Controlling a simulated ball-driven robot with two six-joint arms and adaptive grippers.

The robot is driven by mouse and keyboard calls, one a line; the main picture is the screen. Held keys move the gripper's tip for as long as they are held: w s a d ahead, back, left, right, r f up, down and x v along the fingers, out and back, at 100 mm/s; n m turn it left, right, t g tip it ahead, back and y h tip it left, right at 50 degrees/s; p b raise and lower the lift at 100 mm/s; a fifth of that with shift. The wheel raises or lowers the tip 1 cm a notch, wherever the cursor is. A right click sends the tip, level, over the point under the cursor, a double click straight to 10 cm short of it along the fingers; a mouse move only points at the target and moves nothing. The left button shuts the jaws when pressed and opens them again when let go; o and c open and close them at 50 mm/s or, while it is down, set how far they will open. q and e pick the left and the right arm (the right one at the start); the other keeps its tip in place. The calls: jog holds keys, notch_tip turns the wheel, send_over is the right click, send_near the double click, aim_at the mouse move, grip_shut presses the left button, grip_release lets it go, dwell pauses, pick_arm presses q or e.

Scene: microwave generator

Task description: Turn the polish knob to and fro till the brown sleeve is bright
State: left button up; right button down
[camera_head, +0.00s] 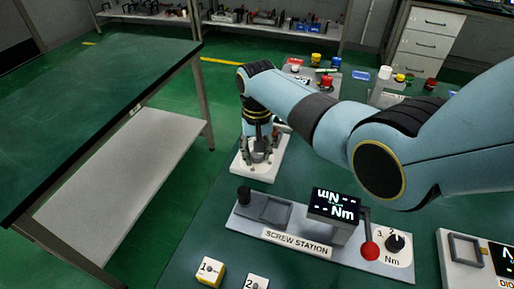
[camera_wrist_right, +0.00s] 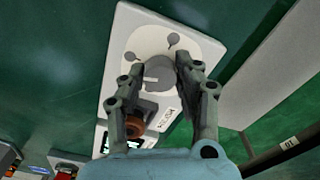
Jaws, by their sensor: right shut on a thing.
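The polish knob (camera_wrist_right: 158,76) is a round grey knob on the white plate of the polish station (camera_wrist_right: 150,38), seen in the right wrist view. My right gripper (camera_wrist_right: 158,68) is shut on the knob, one finger on either side of it. The brown sleeve (camera_wrist_right: 133,128) sits beside the knob on the same station, partly hidden by the left finger; it looks dull brown. In the head view my right gripper (camera_head: 258,151) points down over the white station (camera_head: 268,172), and it hides the knob and sleeve there. My left gripper is in neither view.
The screw station (camera_head: 296,242), with a display and a red-knobbed lever (camera_head: 369,250), stands in front of the polish station. Blocks marked 1 (camera_head: 209,271) and 2 (camera_head: 257,282) lie near the front edge. A separate table (camera_head: 105,85) stands to the left across a gap.

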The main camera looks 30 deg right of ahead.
jog(key=n+p, duration=0.2)
jog(key=n, duration=0.2)
jog(key=shift+r+n, duration=0.15)
jog(key=shift+n, duration=0.15)
jog(key=n+p, duration=0.1)
jog(key=n, duration=0.4)
jog(key=shift+p, duration=0.3)
jog(key=shift+n, duration=0.4)
jog(key=c, duration=0.9)
grip_release()
jog(key=shift+c, duration=0.2)
notch_tip(320, 180, up, 12)
